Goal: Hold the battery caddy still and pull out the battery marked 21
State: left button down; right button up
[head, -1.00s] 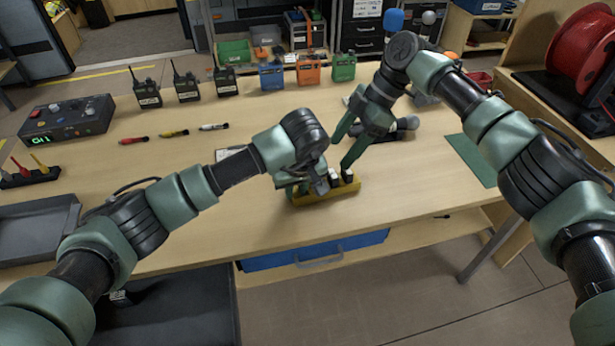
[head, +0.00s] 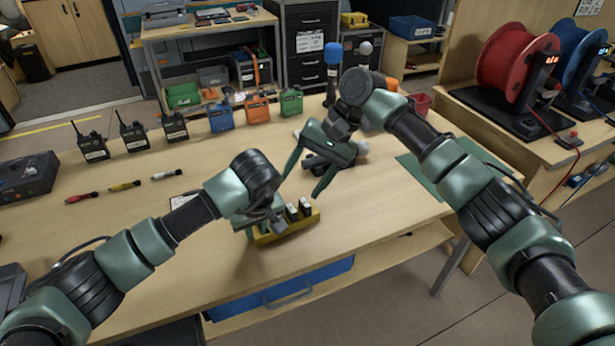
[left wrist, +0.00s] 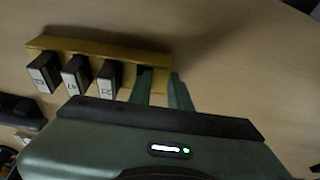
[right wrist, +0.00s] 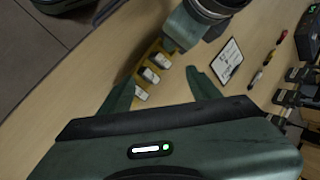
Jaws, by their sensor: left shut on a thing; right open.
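The yellow battery caddy (head: 287,231) stands on the table near its front edge. My left gripper (head: 252,221) is shut on one end of it; the left wrist view shows the fingers (left wrist: 160,88) at that end of the caddy (left wrist: 75,45). Three dark batteries with pale labelled ends stand in it: an outer one (left wrist: 45,72), a middle one (left wrist: 76,75) and one nearest my left fingers (left wrist: 109,78). I cannot read their numbers surely. My right gripper (head: 299,190) is open and empty above the caddy, its fingers apart, pointing down towards the batteries.
Several radios (head: 133,135) and coloured packs (head: 257,110) stand along the back of the table. Small coloured pens (head: 124,186) lie at left. A green mat (head: 425,172) lies at right. A blue drawer (head: 285,290) is below the table.

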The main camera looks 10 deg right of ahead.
jog(key=a+f+m, duration=0.2)
jog(key=f+m, duration=0.1)
jog(key=m, duration=0.1)
jog(key=a+f+m, duration=0.1)
jog(key=f+m, duration=0.2)
jog(key=m, duration=0.1)
jog(key=a+f+m, duration=0.2)
jog(key=f+m, duration=0.1)
jog(key=m, duration=0.1)
jog(key=shift+s+a+f+t, duration=0.25)
jog(key=shift+a+t, duration=0.05)
grip_shut()
dwell(0.6)
